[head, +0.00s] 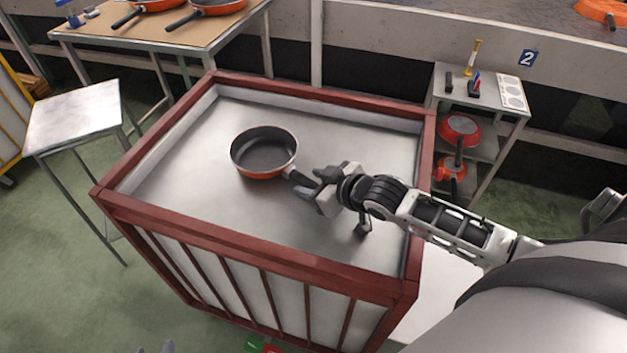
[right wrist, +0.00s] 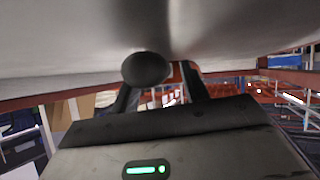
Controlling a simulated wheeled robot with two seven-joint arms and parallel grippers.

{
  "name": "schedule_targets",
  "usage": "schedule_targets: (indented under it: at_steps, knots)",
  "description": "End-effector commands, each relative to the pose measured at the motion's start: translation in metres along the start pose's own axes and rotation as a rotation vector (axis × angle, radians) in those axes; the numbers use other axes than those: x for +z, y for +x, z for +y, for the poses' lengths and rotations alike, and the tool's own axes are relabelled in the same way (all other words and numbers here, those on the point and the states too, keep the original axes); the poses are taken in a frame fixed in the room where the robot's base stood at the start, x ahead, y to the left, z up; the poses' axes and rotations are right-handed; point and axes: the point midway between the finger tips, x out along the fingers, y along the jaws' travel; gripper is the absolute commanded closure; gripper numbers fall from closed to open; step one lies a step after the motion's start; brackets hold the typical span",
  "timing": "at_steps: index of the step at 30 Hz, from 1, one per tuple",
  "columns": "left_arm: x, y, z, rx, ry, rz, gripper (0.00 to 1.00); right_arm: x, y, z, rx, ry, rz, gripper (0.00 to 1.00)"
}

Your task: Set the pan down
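The orange pan (head: 264,152) with a dark inside is upright over the grey floor of the red-framed bin (head: 260,263), and looks to rest on it. Its dark handle points right and toward me. My right gripper (head: 309,184) is at the handle's end. In the right wrist view, the handle's rounded end (right wrist: 147,69) shows near the left finger, with a gap to the right finger, so the gripper looks open around it. Only small grey tips, seemingly my left gripper (head: 168,347), show at the bottom edge.
More orange pans lie on a table (head: 190,35) at the back left. A small metal stand (head: 75,115) is left of the bin. A shelf (head: 490,95) with red and orange pans stands to the right. The bin floor around the pan is clear.

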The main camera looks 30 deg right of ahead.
Motion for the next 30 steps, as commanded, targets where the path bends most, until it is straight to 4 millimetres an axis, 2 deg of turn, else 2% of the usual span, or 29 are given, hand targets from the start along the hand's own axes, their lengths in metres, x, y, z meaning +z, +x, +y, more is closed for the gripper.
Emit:
schedule_targets:
  at_steps: [4, 7, 15, 18, 22, 30]
  knots:
    - [0.002, 0.000, 0.000, -0.001, 0.000, -0.004, 0.64, -0.001, -0.002, 0.000, 0.001, -0.001, 0.003, 0.55]
    - [0.002, -0.001, 0.000, -0.001, 0.001, -0.008, 0.64, -0.001, -0.011, 0.000, 0.000, -0.002, 0.002, 0.55]
    - [0.003, -0.003, -0.001, -0.006, 0.008, -0.021, 0.64, -0.001, -0.057, 0.000, 0.000, -0.003, 0.002, 0.55]
    - [0.003, -0.003, -0.001, -0.006, 0.012, -0.023, 0.64, -0.001, -0.068, 0.000, 0.000, -0.001, 0.003, 0.55]
    - [0.002, -0.004, -0.002, -0.007, 0.016, -0.022, 0.64, -0.002, -0.075, 0.001, 0.001, -0.002, 0.005, 0.55]
    - [0.001, -0.003, -0.002, -0.007, 0.018, -0.019, 0.64, -0.002, -0.075, 0.001, 0.001, -0.002, 0.006, 0.55]
